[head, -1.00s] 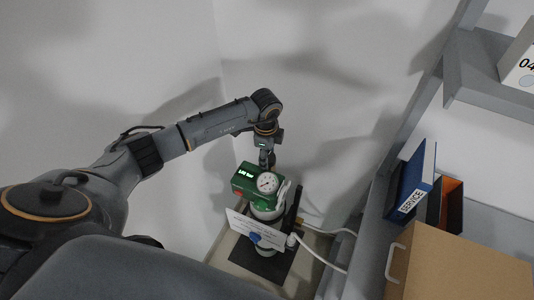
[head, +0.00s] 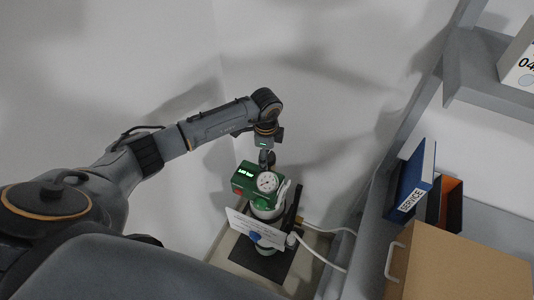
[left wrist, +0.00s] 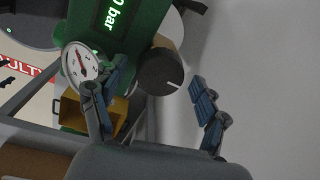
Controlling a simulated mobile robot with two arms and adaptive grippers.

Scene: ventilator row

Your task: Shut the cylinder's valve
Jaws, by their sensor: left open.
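The cylinder (head: 266,213) stands upright in the corner with a green valve head (head: 246,176) on top. The head carries a round white gauge (head: 267,182) and a lit display, which also show in the left wrist view. There, a dark round knob (left wrist: 160,72) with a white mark sits on the green head. My left gripper (head: 265,160) is at the far side of the head. In the left wrist view its open fingers (left wrist: 158,78) appear on either side of the knob; contact cannot be told. My right gripper is not in view.
A white card (head: 256,230) hangs at the cylinder's front, and a white hose (head: 320,257) runs off to the right. Walls stand close behind and left. At right are a grey shelf unit (head: 372,225), a blue binder (head: 412,183) and a brown box (head: 455,265).

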